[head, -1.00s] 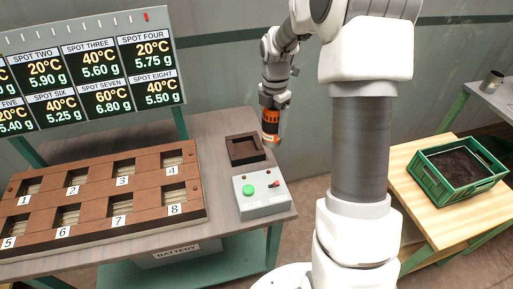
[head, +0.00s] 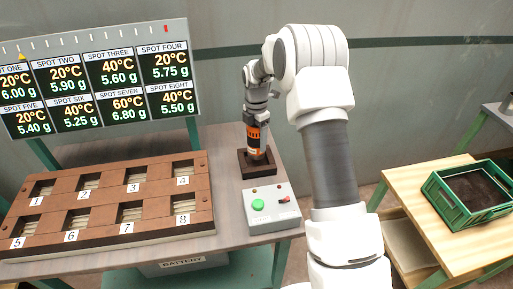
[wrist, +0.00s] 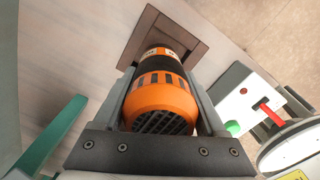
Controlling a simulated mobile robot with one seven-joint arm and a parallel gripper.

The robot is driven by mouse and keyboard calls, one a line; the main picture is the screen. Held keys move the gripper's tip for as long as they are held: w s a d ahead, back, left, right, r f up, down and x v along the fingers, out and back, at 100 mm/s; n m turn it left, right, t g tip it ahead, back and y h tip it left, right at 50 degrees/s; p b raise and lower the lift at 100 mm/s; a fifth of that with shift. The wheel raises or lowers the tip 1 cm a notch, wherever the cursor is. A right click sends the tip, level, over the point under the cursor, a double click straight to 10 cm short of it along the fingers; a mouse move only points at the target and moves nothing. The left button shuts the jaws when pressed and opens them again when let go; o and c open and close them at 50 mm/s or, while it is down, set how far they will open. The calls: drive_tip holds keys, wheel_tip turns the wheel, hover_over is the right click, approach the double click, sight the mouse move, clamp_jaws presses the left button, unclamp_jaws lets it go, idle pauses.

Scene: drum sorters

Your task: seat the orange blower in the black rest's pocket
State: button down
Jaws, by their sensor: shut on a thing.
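The orange blower (head: 255,140) with a black band hangs upright in my gripper (head: 254,126). The black rest (head: 246,171), a dark square frame with a pocket, sits on the grey table behind the control box. In the head view the blower's lower end is over the rest's pocket. In the wrist view the blower (wrist: 160,103) lies between both fingers of my gripper (wrist: 163,85), and its far end overlaps the rest (wrist: 140,38). The blower hides most of the pocket, so I cannot tell whether its end is inside or just above.
A grey control box (head: 271,208) with a green button and red switch stands just in front of the rest. A brown numbered tray (head: 108,204) lies to the left. A green crate (head: 446,208) stands on the wooden table at right.

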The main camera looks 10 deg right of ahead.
sight(256, 148)
drive_tip(key=shift+f, duration=1.9)
drive_tip(key=shift+f, duration=0.15)
unclamp_jaws()
